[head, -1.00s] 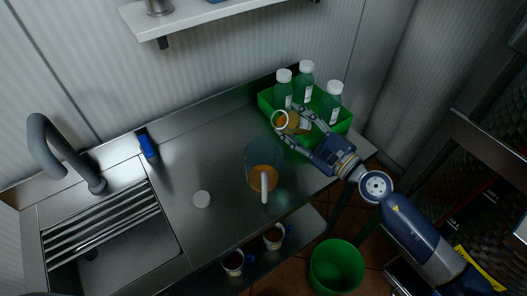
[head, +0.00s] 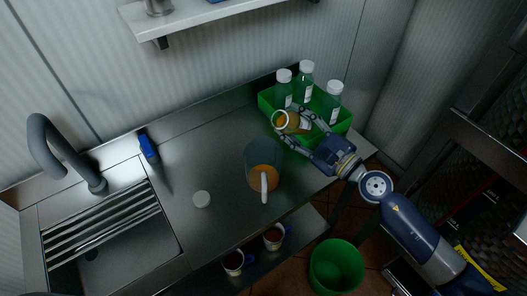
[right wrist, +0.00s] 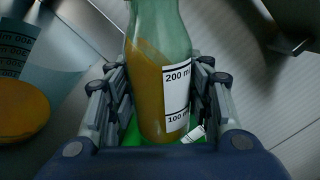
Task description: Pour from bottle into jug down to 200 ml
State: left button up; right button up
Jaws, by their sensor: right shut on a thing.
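My right gripper (head: 302,125) is shut on a clear bottle (head: 291,123) of orange liquid. The bottle is tipped well over, its open mouth pointing left, above and behind the jug (head: 262,158). In the right wrist view the bottle (right wrist: 160,70) stands between the fingers (right wrist: 158,100); its label shows 200 ml and 100 ml marks, and the liquid lies slanted along its left side towards the neck. The jug stands upright on the steel counter with orange liquid in it and its handle towards me; part of it shows in the right wrist view (right wrist: 22,70). I see no stream between them.
A green crate (head: 343,129) with several white-capped bottles stands behind my gripper. A sink with a tap (head: 42,140) is at left, a blue object (head: 147,146) behind. Mugs (head: 233,262) stand on a lower shelf; a green bin (head: 336,266) is below.

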jog(key=shift+r+p, duration=0.4)
jog(key=shift+p, duration=0.05)
jog(key=shift+s+a+r+m+p, duration=0.15)
jog(key=shift+r+m+p, duration=0.25)
jog(key=shift+m+p, duration=0.6)
jog(key=shift+f+m+b, duration=0.6)
jog(key=shift+f, duration=0.2)
jog(key=m, duration=0.1)
jog(key=m+p, duration=0.1)
jog(key=shift+w+d+r+m, duration=0.1)
jog(key=shift+w+d+m, duration=0.25)
jog(key=shift+m, duration=0.05)
jog(key=m, duration=0.1)
jog(key=m+p, duration=0.1)
jog(key=m, duration=0.1)
jog(key=shift+w+d+f+h, duration=0.15)
jog(key=shift+f+h, duration=0.15)
jog(key=shift+f+m, duration=0.2)
jog(key=shift+m, duration=0.2)
